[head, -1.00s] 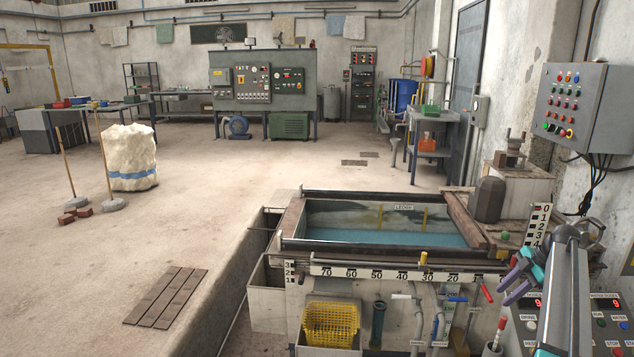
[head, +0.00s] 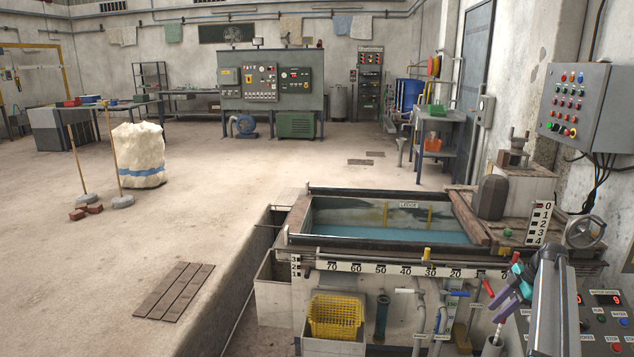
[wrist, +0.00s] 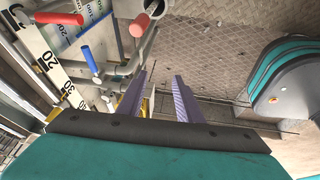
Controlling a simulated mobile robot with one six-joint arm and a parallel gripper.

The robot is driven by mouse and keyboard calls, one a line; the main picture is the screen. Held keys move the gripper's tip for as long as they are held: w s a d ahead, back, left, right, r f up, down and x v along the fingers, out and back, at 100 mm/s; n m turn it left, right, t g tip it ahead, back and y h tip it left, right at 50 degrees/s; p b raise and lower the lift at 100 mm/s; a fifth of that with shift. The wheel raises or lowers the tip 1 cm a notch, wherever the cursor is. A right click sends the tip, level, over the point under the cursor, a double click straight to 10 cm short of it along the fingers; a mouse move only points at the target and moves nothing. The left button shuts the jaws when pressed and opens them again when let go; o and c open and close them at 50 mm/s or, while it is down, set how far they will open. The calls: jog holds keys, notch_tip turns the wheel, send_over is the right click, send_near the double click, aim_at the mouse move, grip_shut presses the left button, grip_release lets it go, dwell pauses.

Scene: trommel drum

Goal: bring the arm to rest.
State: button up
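My gripper (head: 500,305) is at the lower right of the head view, in front of the tank's front wall and left of my own arm. In the wrist view its two purple fingers (wrist: 160,77) stand apart with nothing between them, so it is open and empty. Red and blue handles (wrist: 92,58) on pipes lie just left of the fingers in the wrist view. I cannot tell the exact gap between the fingertips and the pipes.
The water tank (head: 300,240) stands ahead, with a ruler strip (head: 395,269) on its front. A yellow basket (head: 333,316) sits below. A control box (head: 574,107) hangs on the right wall, above a handwheel (head: 584,231). Open floor lies to the left.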

jog(key=s+a+f+m+g, duration=0.1)
jog(key=s+a+f+m, duration=0.3)
jog(key=a+f, duration=0.5)
jog(key=s+a+f+m+g+h, duration=0.1)
jog(key=s+a+f+g, duration=0.1)
jog(key=s+a+f, duration=0.5)
jog(key=s+a+f+m+g, duration=0.1)
jog(key=s+a+f+m, duration=0.2)
jog(key=a+f, duration=0.85)
jog(key=s+a+f+m+g+h, duration=0.15)
jog(key=s+a+f, duration=0.3)
jog(key=s, duration=0.55)
jog(key=s+a+f+m+h+p, duration=0.1)
jog(key=s+a+f+m, duration=0.3)
jog(key=s, duration=0.6)
jog(key=s+a+f+m+g+h, duration=0.1)
jog(key=s+a+f+m, duration=0.15)
jog(key=s+a, duration=0.55)
jog(key=s+d+r+g+p, duration=0.1)
jog(key=s+r+p, duration=0.2)
jog(key=r+p, duration=0.9)
jog(key=shift+d+r+n, duration=0.2)
jog(key=shift+d+n, duration=0.1)
jog(key=shift+s+y, duration=0.1)
jog(key=shift+y, duration=0.15)
